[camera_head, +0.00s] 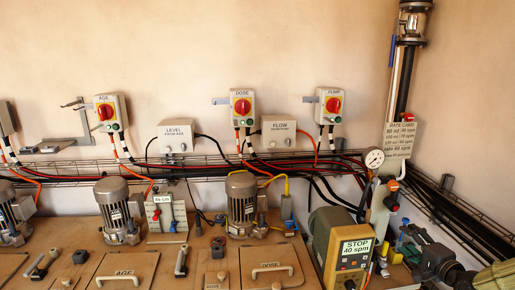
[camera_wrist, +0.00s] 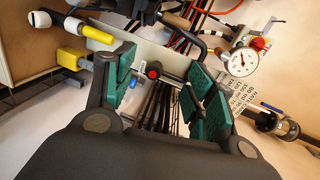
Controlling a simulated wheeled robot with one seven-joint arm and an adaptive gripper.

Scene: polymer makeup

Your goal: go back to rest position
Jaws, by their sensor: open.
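My gripper (camera_wrist: 160,95) shows in the wrist view with its two green-padded fingers spread apart. It is open, and nothing sits between the pads. Behind the gap are black cables and a pale panel with a red-and-black knob (camera_wrist: 153,70). The wrist view is tilted against the room. My gripper does not show clearly in the head view.
A bench (camera_head: 150,262) carries motors (camera_head: 117,210) and lidded hatches. A pump controller (camera_head: 343,245) reads "STOP 40 spm". A pressure gauge (camera_head: 374,159) and rate card (camera_head: 399,140) stand at right; the gauge (camera_wrist: 243,62) is beside my fingers in the wrist view. Switch boxes (camera_head: 242,107) hang on the wall.

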